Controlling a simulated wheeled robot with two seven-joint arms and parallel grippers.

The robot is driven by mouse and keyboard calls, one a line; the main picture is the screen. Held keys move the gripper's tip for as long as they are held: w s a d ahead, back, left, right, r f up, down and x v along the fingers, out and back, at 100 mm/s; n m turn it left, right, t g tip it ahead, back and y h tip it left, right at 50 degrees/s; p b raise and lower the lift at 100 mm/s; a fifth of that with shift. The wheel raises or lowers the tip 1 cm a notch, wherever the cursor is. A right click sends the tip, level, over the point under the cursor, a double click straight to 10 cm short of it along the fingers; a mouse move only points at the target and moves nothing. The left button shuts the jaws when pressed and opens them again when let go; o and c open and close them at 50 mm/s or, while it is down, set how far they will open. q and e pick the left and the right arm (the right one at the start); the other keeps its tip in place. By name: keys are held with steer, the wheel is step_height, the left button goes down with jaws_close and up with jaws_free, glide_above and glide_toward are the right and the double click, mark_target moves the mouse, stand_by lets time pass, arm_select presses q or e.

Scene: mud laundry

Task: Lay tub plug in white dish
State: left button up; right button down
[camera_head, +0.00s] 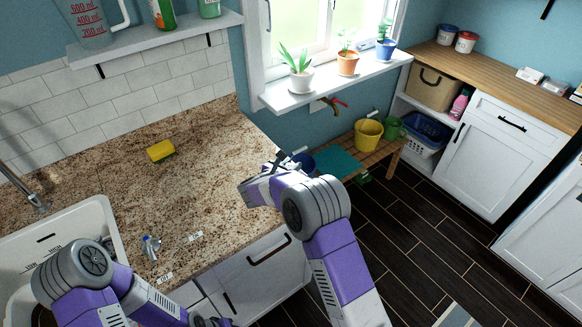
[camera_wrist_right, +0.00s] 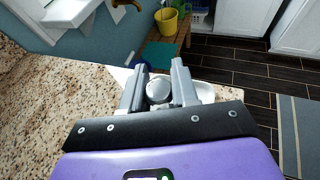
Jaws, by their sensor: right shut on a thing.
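My right gripper (camera_head: 279,162) is over the far right corner of the granite counter. In the right wrist view its two fingers (camera_wrist_right: 158,84) are shut on a round grey tub plug (camera_wrist_right: 158,89). The white dish (camera_wrist_right: 206,92) shows there behind and beside the fingers, partly hidden by them. The plug appears over the dish; I cannot tell whether it touches it. In the head view my arm hides most of this spot. My left gripper (camera_head: 212,321) shows only in part at the bottom edge, and its jaws are unclear.
A yellow sponge (camera_head: 161,151) and a small blue and silver item (camera_head: 151,246) lie on the granite counter (camera_head: 205,180). The white sink (camera_head: 75,222) is at left. Potted plants stand on the windowsill (camera_head: 330,82). A yellow bucket (camera_head: 368,133) stands beyond the counter's edge.

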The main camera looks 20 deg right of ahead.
steer(key=shift+f, duration=0.2)
steer(key=c, duration=0.8)
jaws_free()
steer(key=shift+c, duration=0.2)
steer(key=shift+r, duration=0.1)
steer(key=shift+a+r, duration=0.15)
steer(key=shift+r, duration=0.05)
steer(key=v, duration=1.1)
steer(key=shift+s+a+p, duration=0.15)
steer(key=shift+s+p, duration=0.15)
steer(key=shift+s, duration=0.05)
